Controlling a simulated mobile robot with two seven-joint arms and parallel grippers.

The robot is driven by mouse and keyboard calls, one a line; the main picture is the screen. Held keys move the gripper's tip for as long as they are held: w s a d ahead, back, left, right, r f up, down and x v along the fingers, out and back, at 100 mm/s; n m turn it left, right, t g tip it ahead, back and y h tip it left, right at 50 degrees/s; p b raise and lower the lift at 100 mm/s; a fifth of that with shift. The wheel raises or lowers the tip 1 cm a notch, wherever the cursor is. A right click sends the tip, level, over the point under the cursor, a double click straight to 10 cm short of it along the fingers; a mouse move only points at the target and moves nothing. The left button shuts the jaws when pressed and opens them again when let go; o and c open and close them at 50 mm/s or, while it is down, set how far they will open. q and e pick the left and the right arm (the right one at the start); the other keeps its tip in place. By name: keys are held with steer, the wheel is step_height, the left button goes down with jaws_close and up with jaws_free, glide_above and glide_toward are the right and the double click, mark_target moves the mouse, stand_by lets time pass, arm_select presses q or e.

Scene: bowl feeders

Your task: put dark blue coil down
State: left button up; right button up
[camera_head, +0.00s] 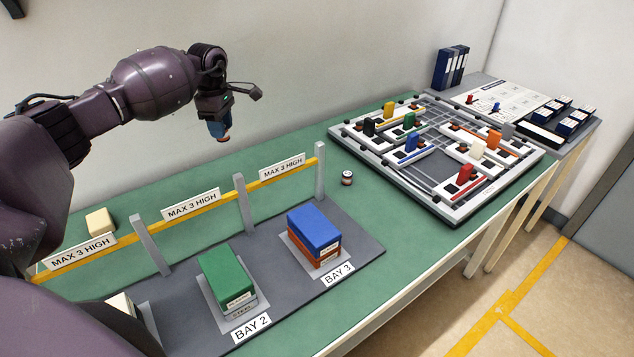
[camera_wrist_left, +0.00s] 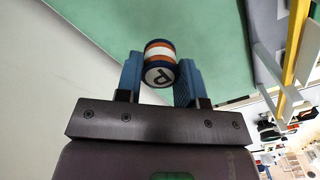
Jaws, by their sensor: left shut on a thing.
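The dark blue coil (camera_wrist_left: 160,62) is a small cylinder with dark blue, orange and white bands and a pale end face marked with a letter. My left gripper (camera_wrist_left: 159,80) is shut on it, with a blue finger on each side. In the head view my left gripper (camera_head: 218,124) hangs in the air above the back of the green table (camera_head: 375,255), and the coil shows only as a small blue and reddish patch below it. My right gripper is not in view.
A small dark round part (camera_head: 347,178) with red and white bands stands alone on the table. Yellow rails with signs (camera_head: 193,206) run behind the bays with a green block (camera_head: 226,276) and a blue block (camera_head: 314,229). A board of coloured pieces (camera_head: 440,150) is at right.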

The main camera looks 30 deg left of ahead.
arm_select(q)
step_height(320, 180, down, 15)
steer(key=shift+r, duration=0.2)
steer(key=shift+f, duration=0.7)
step_height(320, 180, down, 3)
steer(key=shift+f+b, duration=0.15)
steer(key=shift+b, duration=0.25)
steer(key=shift+f, duration=0.35)
steer(key=shift+r, duration=0.1)
steer(key=shift+f, duration=0.3)
steer(key=o, duration=0.9)
steer(key=shift+r, duration=6.25)
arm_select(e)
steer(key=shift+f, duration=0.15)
